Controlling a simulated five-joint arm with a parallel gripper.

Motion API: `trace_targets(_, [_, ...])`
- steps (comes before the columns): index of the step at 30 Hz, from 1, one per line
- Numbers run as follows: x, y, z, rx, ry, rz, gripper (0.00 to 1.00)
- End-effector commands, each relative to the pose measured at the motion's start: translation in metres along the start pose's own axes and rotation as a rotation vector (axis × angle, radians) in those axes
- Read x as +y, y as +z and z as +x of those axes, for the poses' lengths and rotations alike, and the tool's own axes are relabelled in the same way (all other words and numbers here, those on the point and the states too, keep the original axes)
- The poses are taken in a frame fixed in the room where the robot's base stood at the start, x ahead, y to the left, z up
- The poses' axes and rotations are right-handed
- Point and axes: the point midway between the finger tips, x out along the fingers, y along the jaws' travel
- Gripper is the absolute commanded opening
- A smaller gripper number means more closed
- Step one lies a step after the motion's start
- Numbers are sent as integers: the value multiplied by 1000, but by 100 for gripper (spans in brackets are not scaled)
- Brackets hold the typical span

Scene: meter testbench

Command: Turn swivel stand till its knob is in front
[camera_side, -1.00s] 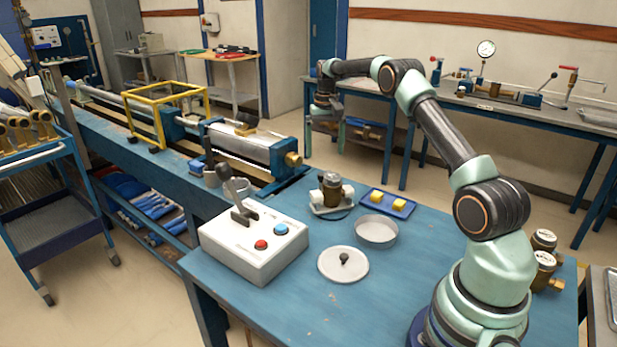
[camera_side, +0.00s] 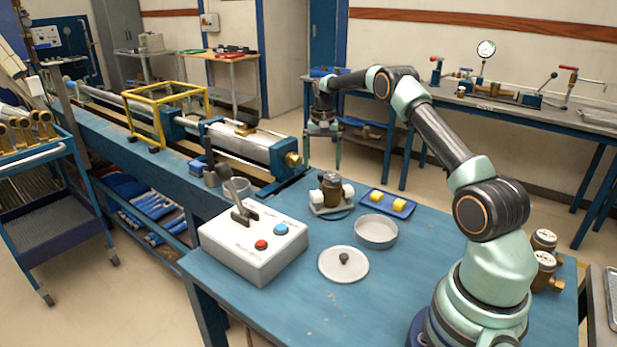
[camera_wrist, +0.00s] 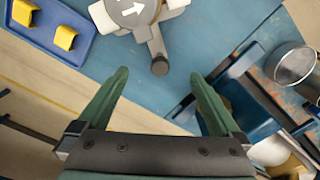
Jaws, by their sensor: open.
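The swivel stand (camera_side: 331,209) is on the blue table in the side view, with a brown round body and white blocks at its sides. In the wrist view its top (camera_wrist: 130,10) bears a white arrow. A grey arm reaches down the picture from it to a dark round knob (camera_wrist: 160,67). My gripper (camera_side: 322,131) points down, above and apart from the stand in the side view. In the wrist view my gripper (camera_wrist: 160,75) is open and empty. The knob appears between its fingertips, but I cannot tell how far below them.
A blue tray (camera_side: 369,205) with yellow blocks lies right of the stand. A round metal dish (camera_side: 376,233), a white disc (camera_side: 330,272) with a dark knob and a control box (camera_side: 250,255) are nearer the camera.

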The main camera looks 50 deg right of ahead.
Motion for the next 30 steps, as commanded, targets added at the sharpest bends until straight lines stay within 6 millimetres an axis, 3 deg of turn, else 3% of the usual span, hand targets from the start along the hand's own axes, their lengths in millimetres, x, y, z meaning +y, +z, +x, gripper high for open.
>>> trace_targets(30, [0,0,13,-1,1,-1,100])
